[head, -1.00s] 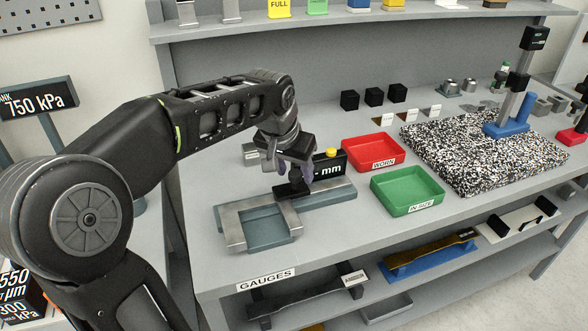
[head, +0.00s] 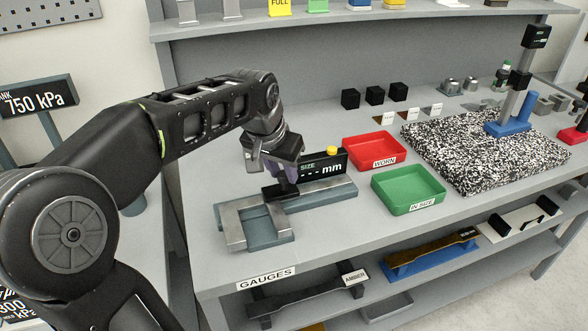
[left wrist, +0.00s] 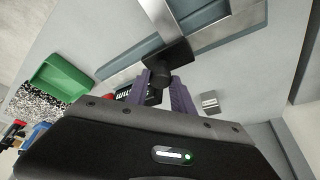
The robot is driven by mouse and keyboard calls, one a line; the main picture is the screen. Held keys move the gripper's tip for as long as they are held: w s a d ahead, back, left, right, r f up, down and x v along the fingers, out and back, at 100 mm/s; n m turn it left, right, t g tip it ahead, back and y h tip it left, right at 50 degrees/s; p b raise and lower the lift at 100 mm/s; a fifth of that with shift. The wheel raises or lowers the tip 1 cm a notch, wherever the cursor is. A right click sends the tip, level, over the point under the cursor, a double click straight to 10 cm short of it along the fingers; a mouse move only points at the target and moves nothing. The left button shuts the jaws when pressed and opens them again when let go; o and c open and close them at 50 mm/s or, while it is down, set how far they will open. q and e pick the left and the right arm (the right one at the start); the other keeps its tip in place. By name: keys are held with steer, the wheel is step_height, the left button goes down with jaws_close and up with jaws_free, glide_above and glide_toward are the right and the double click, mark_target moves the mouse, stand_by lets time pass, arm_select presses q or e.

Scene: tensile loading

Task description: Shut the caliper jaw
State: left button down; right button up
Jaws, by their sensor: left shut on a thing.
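The caliper (head: 330,193) lies flat on the bench, with a steel fixed jaw (head: 231,228) at its left end and a steel sliding jaw (head: 278,222) to the right of it. A gap shows between the two jaws. My left gripper (head: 281,180) is shut on the black knob (left wrist: 160,72) on top of the sliding jaw. In the left wrist view the purple fingers stand on either side of the knob. Behind the caliper a black size display (head: 328,166) reads dashes and mm. My right gripper is not in view.
A red tray (head: 375,164) marked WORN and a green tray (head: 408,207) marked IN SIZE stand right of the caliper. A speckled slab (head: 480,150) lies beyond them. The bench's front edge (head: 330,251) runs close in front of the caliper.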

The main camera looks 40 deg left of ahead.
arm_select(q)
glide_above(254, 202)
steer(key=shift+w+b, duration=0.1)
steer(key=shift+b, duration=0.3)
steer(key=c, duration=1.2)
jaws_free()
steer(key=shift+o, duration=0.5)
steer(key=shift+r, duration=0.1)
steer(key=shift+s+r, duration=0.2)
steer(key=shift+r, duration=0.1)
steer(key=v, duration=0.7)
steer(key=shift+s, duration=0.1)
